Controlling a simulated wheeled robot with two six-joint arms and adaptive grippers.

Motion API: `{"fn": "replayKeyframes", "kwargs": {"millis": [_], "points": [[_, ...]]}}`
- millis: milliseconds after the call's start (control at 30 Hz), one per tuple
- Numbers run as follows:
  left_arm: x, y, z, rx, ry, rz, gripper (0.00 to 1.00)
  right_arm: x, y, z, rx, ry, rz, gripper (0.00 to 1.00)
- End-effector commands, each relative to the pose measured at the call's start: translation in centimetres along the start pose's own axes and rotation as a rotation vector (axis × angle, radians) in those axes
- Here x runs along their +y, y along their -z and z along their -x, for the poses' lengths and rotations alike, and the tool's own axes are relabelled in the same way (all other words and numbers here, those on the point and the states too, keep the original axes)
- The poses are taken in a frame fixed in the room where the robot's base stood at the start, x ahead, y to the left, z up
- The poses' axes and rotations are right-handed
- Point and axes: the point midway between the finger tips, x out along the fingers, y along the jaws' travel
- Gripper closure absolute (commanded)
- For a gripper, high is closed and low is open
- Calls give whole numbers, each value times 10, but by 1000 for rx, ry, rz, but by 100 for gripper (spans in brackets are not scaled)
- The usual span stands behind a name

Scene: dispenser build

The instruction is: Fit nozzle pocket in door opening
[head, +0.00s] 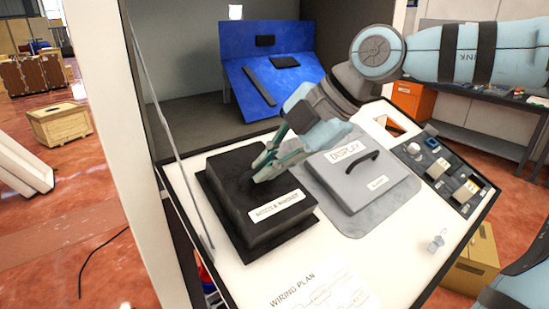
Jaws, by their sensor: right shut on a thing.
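A black block-like box (283,222) with a wide black rim and a white label sits on the white tabletop. The label is too small to read surely. My right gripper (250,184) reaches down onto the top of this box from the right. Its fingers are shut on a dark part at the box's top, partly hidden by the fingers. A blue panel (237,92) with dark slot-like patches leans at the back; I cannot tell whether one of these is the door opening. My left gripper is not in view.
A grey box marked DISPLAY (364,196), with a black handle, stands on a grey mat (352,228) close right of the black box. A dark component tray (447,172) lies farther right. A wiring plan sheet (318,292) lies in front. A white post (150,150) stands at left.

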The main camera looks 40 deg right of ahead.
Motion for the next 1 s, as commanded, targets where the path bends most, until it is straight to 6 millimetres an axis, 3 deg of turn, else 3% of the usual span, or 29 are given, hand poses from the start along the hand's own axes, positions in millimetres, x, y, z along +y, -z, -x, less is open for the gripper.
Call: {"fn": "replayKeyframes", "kwargs": {"millis": [1000], "points": [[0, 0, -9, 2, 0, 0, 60, 0, -3, -5, -1, -1, 0, 100]]}}
